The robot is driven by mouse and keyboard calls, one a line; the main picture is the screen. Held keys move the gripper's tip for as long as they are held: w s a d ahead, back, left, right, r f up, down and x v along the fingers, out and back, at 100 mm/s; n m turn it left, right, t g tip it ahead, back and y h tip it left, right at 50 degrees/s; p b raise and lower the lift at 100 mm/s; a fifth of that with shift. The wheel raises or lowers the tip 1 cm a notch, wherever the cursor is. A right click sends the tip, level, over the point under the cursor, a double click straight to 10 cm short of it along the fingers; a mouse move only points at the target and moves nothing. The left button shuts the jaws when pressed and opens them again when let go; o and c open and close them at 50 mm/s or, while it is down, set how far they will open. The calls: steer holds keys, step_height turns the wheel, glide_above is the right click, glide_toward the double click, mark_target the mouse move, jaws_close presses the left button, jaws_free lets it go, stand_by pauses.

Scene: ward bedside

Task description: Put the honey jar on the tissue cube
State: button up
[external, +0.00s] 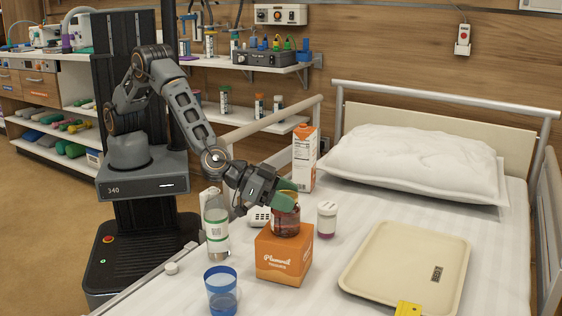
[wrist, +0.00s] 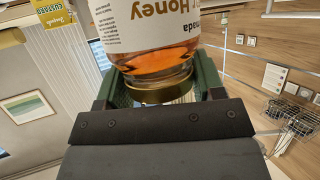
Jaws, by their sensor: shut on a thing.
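The orange tissue cube (external: 283,262) stands on the white bed between the bottle and the tray. The honey jar (external: 286,220), with dark amber contents, is upright over the top of the cube. Its base looks at or very close to the cube's top face; I cannot tell if they touch. My gripper (external: 286,192) is shut on the honey jar from above, around its lid. In the wrist view the jar's label with "Honey" (wrist: 155,28) and its gold lid (wrist: 160,90) show between the green fingers. The cube is not seen in the wrist view.
A clear bottle (external: 216,228) and a blue cup (external: 221,292) stand left of the cube. A white-lidded jar (external: 327,219) is close right, a juice carton (external: 305,160) behind. A beige tray (external: 378,270) with a yellow item (external: 408,309) lies right. A pillow (external: 415,160) is at the back.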

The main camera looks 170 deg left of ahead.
steer(key=o, duration=1.4)
steer(key=shift+f, duration=0.1)
steer(key=shift+d+r, duration=0.2)
steer(key=shift+r, duration=0.05)
steer(key=v, duration=0.3)
steer(key=shift+a+p, duration=0.15)
steer(key=shift+p, duration=0.2)
step_height(320, 180, up, 5)
steer(key=shift+r+p, duration=0.2)
steer(key=shift+p, duration=0.85)
steer(key=shift+r, duration=0.7)
